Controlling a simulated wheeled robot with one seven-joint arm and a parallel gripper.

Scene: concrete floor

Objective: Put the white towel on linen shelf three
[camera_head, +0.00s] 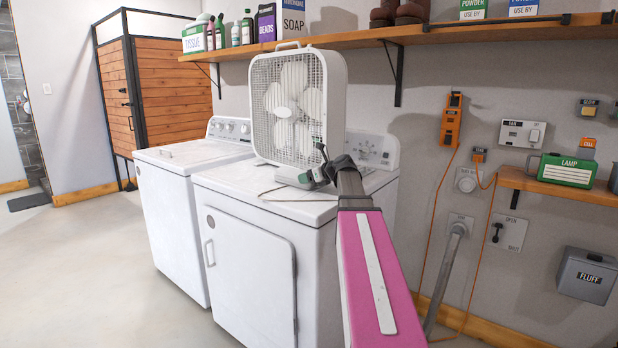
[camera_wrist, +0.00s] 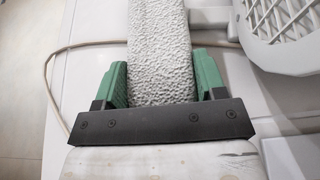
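The white towel (camera_wrist: 160,50) shows in the wrist view as a thick, rough-textured strip on the white machine top (camera_wrist: 88,75). My gripper (camera_wrist: 160,82) has one green finger on each side of it. Both fingers look close against its sides, but I cannot tell whether they press on it. In the head view my gripper (camera_head: 312,178) is low over the front-right machine's top, in front of the box fan. The towel is small and partly hidden there. I cannot make out a shelf marked as linen shelf three.
A white box fan (camera_head: 296,105) stands on the machine right beside my gripper. A thin cord (camera_wrist: 48,85) loops around the towel on the machine top. A wooden wall shelf (camera_head: 440,36) with bottles and boxes hangs above. A smaller shelf (camera_head: 560,187) is at right. The floor at left is clear.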

